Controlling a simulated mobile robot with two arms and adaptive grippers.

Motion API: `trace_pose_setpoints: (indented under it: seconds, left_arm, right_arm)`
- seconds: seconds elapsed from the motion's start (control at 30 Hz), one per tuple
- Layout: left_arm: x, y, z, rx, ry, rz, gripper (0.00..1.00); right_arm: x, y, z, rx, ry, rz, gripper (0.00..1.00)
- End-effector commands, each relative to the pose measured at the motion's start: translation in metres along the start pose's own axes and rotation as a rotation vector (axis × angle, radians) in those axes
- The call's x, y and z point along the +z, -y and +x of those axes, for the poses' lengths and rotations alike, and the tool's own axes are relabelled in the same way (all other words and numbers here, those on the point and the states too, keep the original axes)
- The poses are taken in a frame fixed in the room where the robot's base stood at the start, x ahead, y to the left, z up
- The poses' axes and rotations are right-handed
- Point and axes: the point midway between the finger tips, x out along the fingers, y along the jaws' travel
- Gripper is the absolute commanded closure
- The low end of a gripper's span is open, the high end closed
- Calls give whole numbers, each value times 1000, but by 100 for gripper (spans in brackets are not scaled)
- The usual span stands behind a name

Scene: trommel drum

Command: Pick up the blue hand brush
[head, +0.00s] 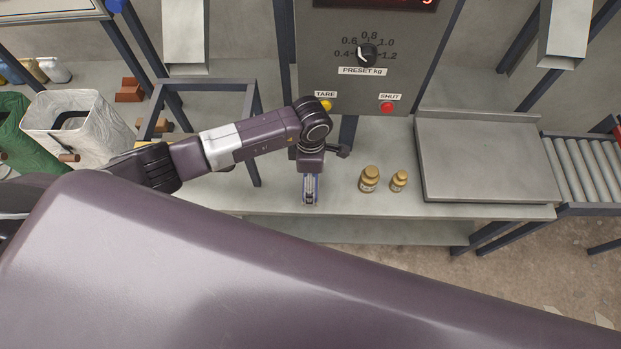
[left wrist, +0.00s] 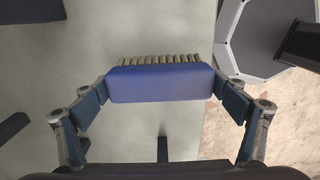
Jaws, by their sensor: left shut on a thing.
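The blue hand brush (left wrist: 160,86) is a blue block with a row of pale bristles along its upper side in the left wrist view. My left gripper (head: 310,192) is shut on it, with one finger pad against each end. In the head view the gripper points down over the front part of the grey bench (head: 270,194), and the brush is mostly hidden there. I cannot tell whether the brush touches the bench. My right gripper is not in view.
Two small brass-coloured weights (head: 369,179) stand on the bench right of my gripper. Farther right are a metal plate (head: 477,160) and a roller conveyor (head: 585,167). A control panel (head: 376,70) stands behind. A white-lined bin (head: 75,110) is at left.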

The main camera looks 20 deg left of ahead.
Motion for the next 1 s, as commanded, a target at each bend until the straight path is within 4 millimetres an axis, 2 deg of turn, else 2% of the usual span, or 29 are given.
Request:
trace_pose_setpoints:
  seconds: [0.17, 0.37, 0.57, 0.8, 1.0]
  left_arm:
    - [0, -1, -8, 3, 2, 1, 40]
    - [0, -2, -33, 5, 3, 3, 40]
    - [0, 41, -33, -1, 1, 6, 40]
    - [0, 110, -32, -2, 2, 7, 40]
    - [0, 154, -33, -1, 2, 3, 40]
  right_arm:
    - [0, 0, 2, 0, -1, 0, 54]
    - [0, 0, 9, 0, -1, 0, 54]
    - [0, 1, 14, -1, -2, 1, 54]
    - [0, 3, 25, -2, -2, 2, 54]
    - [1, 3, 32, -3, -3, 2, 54]
